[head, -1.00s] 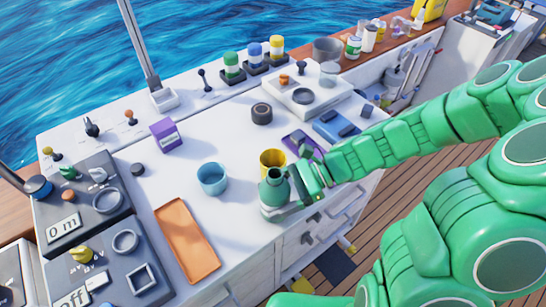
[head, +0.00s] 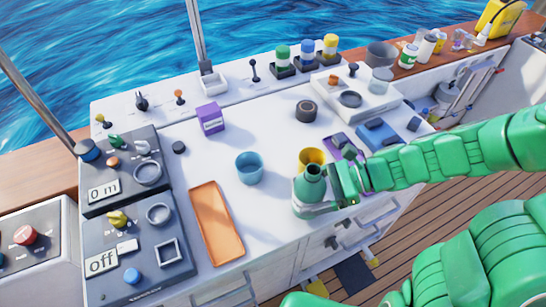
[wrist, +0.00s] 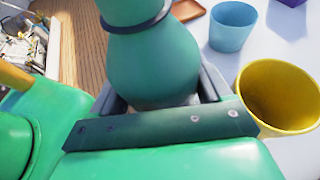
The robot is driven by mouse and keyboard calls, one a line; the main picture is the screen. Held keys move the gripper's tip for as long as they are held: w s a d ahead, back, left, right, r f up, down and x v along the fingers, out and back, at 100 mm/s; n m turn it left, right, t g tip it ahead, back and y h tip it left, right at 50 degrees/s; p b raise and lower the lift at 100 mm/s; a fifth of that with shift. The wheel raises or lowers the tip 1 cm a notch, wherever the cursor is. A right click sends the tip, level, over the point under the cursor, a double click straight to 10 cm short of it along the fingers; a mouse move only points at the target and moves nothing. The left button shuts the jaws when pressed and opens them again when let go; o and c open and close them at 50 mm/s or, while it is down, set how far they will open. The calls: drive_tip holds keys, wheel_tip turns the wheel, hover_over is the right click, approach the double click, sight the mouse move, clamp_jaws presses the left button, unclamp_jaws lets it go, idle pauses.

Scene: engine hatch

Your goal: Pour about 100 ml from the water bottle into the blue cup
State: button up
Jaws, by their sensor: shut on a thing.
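A green bottle (head: 312,190), which I take to be the water bottle, is upright near the front edge of the white counter. My gripper (head: 333,197) is shut on it from the right; I cannot tell whether its base touches the counter. In the wrist view the bottle (wrist: 150,60) stands between my fingers. The blue cup (head: 249,170) stands upright on the counter, left of the bottle and apart from it. It also shows in the wrist view (wrist: 232,28). I cannot see what is inside the cup or the bottle.
A yellow cup (head: 312,158) stands just behind the bottle, close to my gripper. An orange tray (head: 216,225) lies left of the bottle, by the front edge. A purple box (head: 210,119) stands farther back. Control panels (head: 120,172) are at the left.

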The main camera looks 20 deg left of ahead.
sight(321, 178)
wheel_tip(321, 178, up, 6)
drive_tip(key=shift+f, duration=0.2)
drive_tip(key=s+a, duration=0.2)
drive_tip(key=a, duration=0.9)
drive_tip(key=shift+d+f, duration=0.15)
drive_tip(key=shift+f, duration=1.1)
drive_tip(key=shift+d+f, duration=0.1)
drive_tip(key=shift+f, duration=1.15)
drive_tip(key=shift+r, duration=0.1)
